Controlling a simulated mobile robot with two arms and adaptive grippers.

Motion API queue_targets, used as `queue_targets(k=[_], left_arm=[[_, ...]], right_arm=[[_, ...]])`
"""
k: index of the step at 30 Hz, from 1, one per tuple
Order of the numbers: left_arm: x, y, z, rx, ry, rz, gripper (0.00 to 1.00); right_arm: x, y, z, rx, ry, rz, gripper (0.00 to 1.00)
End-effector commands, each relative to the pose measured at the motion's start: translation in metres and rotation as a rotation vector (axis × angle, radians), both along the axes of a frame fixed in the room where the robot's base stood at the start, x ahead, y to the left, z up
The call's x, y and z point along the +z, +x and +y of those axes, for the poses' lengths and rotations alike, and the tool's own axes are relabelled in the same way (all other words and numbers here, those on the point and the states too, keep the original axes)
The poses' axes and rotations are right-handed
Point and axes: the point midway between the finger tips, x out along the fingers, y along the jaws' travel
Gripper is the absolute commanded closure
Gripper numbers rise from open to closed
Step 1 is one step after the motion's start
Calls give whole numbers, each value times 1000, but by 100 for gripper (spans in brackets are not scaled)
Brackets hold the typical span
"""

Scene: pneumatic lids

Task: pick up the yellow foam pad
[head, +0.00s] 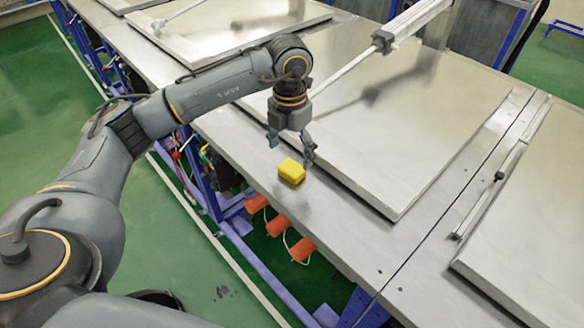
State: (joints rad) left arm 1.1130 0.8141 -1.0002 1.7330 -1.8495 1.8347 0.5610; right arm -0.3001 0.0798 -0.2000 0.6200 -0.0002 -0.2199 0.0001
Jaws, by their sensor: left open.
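The yellow foam pad (291,171) lies on the bare metal front strip of the workbench, near its edge. My left gripper (291,150) points down just above and behind the pad. Its fingers are spread, one to the left and one to the right, and nothing is between them. The gripper looks apart from the pad, though the exact height gap is hard to tell. My right gripper is not in view.
A large metal lid (400,130) with a pneumatic rod (345,70) lies behind the pad. Another lid (535,235) is at the right. The green floor (200,270) is open at the front.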

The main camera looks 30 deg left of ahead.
Motion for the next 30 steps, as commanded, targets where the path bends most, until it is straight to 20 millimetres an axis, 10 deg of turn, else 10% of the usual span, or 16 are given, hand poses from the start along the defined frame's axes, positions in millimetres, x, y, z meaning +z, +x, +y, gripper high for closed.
queue_targets(k=[20, 27, 30], left_arm=[[-53, 9, 1, 0, -1, 0, 17], [-53, 9, 1, 0, -1, 0, 64], [-53, 9, 1, 0, -1, 0, 66]], right_arm=[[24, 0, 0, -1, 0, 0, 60], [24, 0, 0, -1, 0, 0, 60], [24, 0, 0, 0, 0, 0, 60]])
